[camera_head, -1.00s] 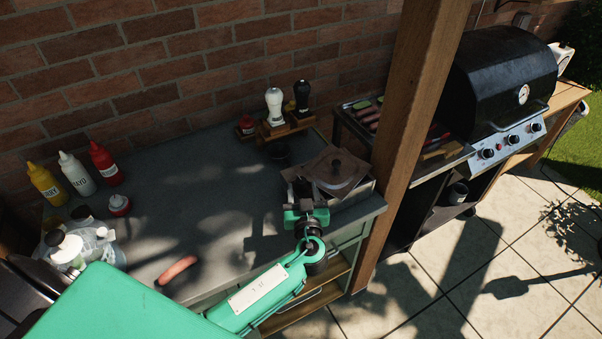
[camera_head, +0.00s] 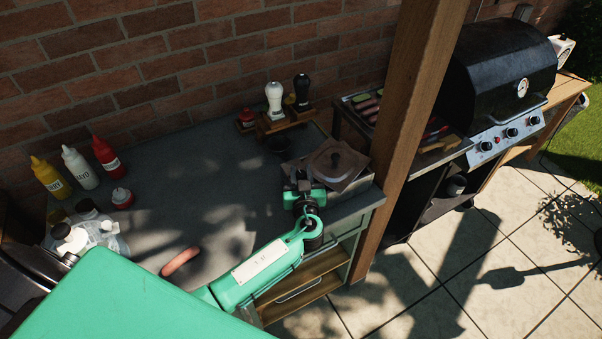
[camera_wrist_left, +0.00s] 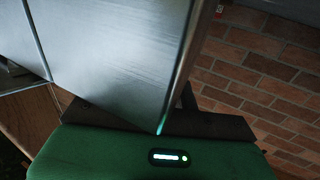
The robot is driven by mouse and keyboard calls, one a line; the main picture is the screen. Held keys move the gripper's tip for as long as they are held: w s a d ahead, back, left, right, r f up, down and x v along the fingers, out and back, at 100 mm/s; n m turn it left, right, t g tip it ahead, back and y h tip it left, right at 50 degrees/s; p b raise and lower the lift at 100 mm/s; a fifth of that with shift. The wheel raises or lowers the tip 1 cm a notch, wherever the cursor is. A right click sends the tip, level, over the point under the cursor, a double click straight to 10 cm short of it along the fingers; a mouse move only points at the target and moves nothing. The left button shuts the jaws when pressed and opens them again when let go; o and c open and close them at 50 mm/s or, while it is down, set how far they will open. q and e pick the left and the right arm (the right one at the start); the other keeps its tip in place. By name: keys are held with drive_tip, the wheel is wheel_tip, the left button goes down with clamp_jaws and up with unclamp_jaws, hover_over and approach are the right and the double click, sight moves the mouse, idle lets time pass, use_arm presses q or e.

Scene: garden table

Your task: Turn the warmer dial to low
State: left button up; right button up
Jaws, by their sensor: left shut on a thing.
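The warmer (camera_head: 351,183) is a metal box with a round lid and knob on top, at the right end of the grey counter. My left gripper (camera_head: 303,178) is at the warmer's front left, its arm reaching in from the lower left. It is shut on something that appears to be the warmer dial. The dial and its setting are hidden behind the gripper. In the left wrist view, the warmer's brushed metal wall (camera_wrist_left: 110,50) fills the upper left, close above the dark gripper fingers (camera_wrist_left: 165,122). My right gripper is not in view.
Sauce bottles (camera_head: 80,168) and a sausage (camera_head: 180,261) are on the counter's left part. Shakers in a wooden rack (camera_head: 285,122) stand behind the warmer. A wooden post (camera_head: 405,125) rises just right of it, with a grill (camera_head: 505,85) beyond. The counter's middle is clear.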

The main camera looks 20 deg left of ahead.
use_arm(q)
drive_tip(key=shift+f+m+h+b, duration=0.15)
drive_tip(key=shift+m+h+b, duration=0.15)
drive_tip(key=shift+h+b, duration=0.3)
drive_tip(key=m+t+h+b, duration=0.1)
drive_tip(key=h+b, duration=0.1)
drive_tip(key=b, duration=0.1)
drive_tip(key=shift+a+f+m, duration=0.1)
drive_tip(key=shift+m, duration=0.3)
drive_tip(key=m+t+h+b, duration=0.1)
drive_tip(key=h, duration=0.2)
drive_tip(key=shift+m, duration=0.4)
drive_tip(key=m+h, duration=0.1)
drive_tip(key=h, duration=0.2)
drive_tip(key=shift+r+m, duration=0.35)
drive_tip(key=shift+m, duration=0.05)
drive_tip(key=m+h, duration=0.1)
drive_tip(key=h, duration=0.1)
drive_tip(key=shift+r+m+h, duration=0.1)
drive_tip(key=shift+m+h, duration=0.3)
drive_tip(key=m+g+h+p, duration=0.1)
drive_tip(key=h, duration=0.1)
drive_tip(key=m+h, duration=0.2)
drive_tip(key=h, duration=0.1)
drive_tip(key=shift+g+p, duration=0.4)
drive_tip(key=shift+m+g+h, duration=0.3)
drive_tip(key=shift+m+h, duration=0.2)
drive_tip(key=shift+m, duration=0.1)
